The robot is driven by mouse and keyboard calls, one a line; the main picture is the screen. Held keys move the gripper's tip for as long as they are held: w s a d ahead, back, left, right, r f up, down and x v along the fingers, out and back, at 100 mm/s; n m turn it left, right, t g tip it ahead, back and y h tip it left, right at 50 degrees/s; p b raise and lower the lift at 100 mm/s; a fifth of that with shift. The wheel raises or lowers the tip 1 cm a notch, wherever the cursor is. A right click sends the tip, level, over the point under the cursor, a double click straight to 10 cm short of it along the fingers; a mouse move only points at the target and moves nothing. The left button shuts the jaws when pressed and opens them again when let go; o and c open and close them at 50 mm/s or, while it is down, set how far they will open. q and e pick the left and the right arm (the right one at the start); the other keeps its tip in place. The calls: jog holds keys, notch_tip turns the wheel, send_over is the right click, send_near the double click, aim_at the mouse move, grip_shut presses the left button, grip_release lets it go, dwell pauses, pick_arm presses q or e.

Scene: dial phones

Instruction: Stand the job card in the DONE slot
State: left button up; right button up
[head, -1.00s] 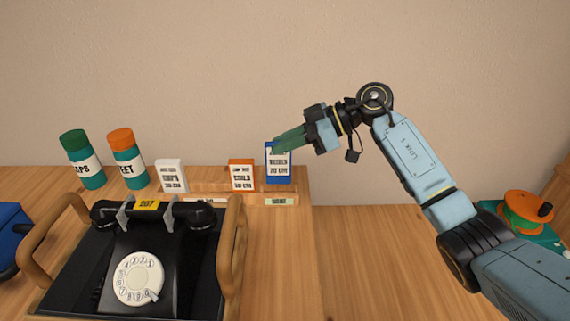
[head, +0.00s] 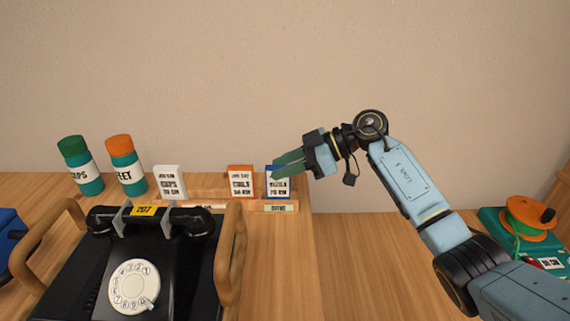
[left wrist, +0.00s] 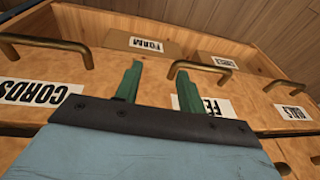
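The blue-edged job card (head: 278,183) stands upright in the right end of the wooden card rack (head: 225,204) in the head view, directly above the green label (head: 279,208), whose small lettering seems to read DONE. My right gripper (head: 281,167) is at the card's top edge, with its green fingers spread apart. My left gripper (left wrist: 158,82) shows in the left wrist view, open and empty, above drawers.
A white card (head: 169,182) and an orange-edged card (head: 240,182) stand further left. A black dial phone (head: 140,265) sits on a tray with wooden handles in front. Two labelled tubes (head: 125,165) stand behind.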

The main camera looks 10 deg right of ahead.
jog(key=shift+o, duration=0.5)
jog(key=shift+d+r, duration=0.35)
jog(key=shift+d, duration=0.05)
pick_arm(q)
jog(key=s+a+f+p, duration=0.1)
jog(key=s+f+p, duration=0.1)
jog(key=f, duration=0.3)
jog(key=shift+s+a, duration=0.4)
jog(key=shift+s, duration=0.35)
pick_arm(e)
jog(key=v, duration=1.1)
jog(key=shift+s, duration=0.15)
